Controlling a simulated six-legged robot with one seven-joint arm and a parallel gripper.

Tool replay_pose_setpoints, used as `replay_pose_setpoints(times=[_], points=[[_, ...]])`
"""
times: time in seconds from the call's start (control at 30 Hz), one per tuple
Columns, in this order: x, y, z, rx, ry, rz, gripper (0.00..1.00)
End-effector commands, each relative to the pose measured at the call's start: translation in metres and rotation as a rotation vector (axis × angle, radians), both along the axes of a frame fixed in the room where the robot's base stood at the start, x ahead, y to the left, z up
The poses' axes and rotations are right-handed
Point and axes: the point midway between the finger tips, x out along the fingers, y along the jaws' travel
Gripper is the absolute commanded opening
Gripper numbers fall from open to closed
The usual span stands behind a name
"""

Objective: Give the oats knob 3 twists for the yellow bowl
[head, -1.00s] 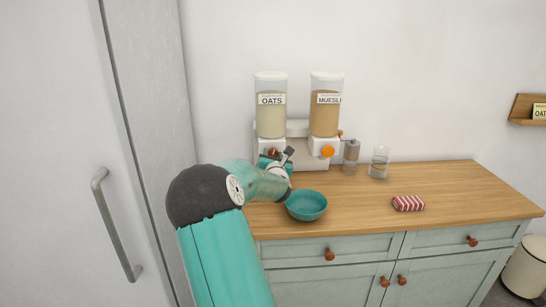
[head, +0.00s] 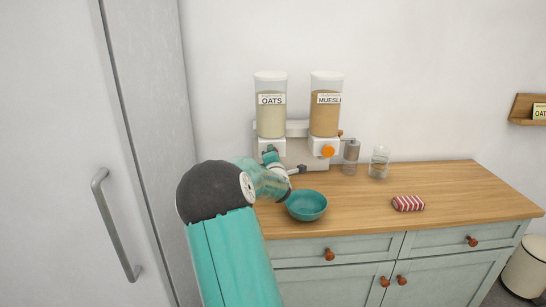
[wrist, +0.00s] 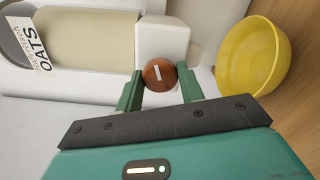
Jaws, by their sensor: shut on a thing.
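The oats dispenser (head: 271,112) stands at the back left of the counter, with pale oats inside and an OATS label. Its brown round knob (wrist: 159,74) shows in the wrist view with a white mark on its face. My gripper (wrist: 160,82) is shut on the knob, one teal finger on each side. In the head view my gripper (head: 270,155) is at the front of the oats outlet and hides the knob. The yellow bowl (wrist: 231,58) shows in the wrist view, below the white oats outlet; in the head view my arm hides it. Its inside looks empty.
A muesli dispenser (head: 325,112) with an orange knob (head: 328,151) stands right beside. A teal bowl (head: 306,210) sits on the counter near my wrist. A grinder (head: 351,157), a glass jar (head: 379,162) and a red striped bundle (head: 408,203) are farther right.

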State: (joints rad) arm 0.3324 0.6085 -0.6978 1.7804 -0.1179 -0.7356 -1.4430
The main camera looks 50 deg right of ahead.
Motion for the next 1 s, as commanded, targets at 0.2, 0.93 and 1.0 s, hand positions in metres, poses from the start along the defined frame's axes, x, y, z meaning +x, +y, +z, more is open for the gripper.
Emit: replay_pose_setpoints(times=[0.2,0.93,1.0], points=[[-0.0012,0.0000,-0.0013,0.139,-0.155,-0.002,0.15],[-0.0015,-0.0001,-0.0016,0.596,-0.675,-0.003,0.15],[-0.0016,-0.0002,-0.0014,0.639,-0.724,-0.003,0.15]])
